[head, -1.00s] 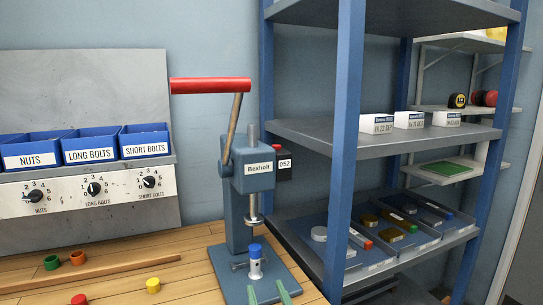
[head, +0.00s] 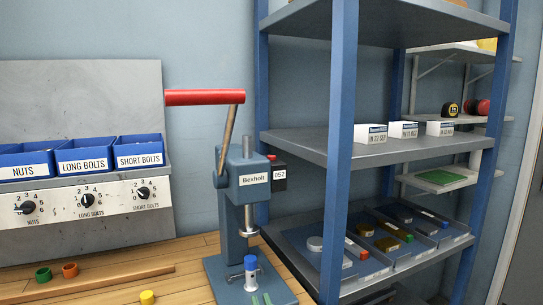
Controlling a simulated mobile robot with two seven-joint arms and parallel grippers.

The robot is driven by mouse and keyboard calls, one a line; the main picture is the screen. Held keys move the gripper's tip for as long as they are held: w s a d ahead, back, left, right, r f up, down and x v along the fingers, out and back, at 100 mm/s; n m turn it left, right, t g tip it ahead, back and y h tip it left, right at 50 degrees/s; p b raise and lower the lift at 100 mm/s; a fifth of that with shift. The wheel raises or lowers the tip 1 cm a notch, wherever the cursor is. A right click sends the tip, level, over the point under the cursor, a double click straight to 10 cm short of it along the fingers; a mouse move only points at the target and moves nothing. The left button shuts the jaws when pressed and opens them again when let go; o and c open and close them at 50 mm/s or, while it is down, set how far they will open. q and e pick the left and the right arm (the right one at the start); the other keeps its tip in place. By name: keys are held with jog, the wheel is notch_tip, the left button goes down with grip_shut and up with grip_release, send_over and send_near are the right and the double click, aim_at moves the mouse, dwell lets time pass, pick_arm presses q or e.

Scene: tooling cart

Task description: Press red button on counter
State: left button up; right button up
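The counter (head: 280,176) is a small dark box reading 052, fixed to the right side of the blue Bexholt press (head: 252,181). Its small red button (head: 271,157) shows on top of it. The rest of this gripper is out of frame. My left gripper is not in view.
The red press lever (head: 205,97) reaches left above the counter's height. A blue-capped part (head: 250,272) stands on the press base. A blue shelf post (head: 339,150) stands to the right. Blue bins (head: 84,155) are at left, with coloured rings on the wooden bench (head: 190,258).

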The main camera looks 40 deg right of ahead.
grip_shut()
jog(key=shift+s, duration=0.1)
dwell(1.2)
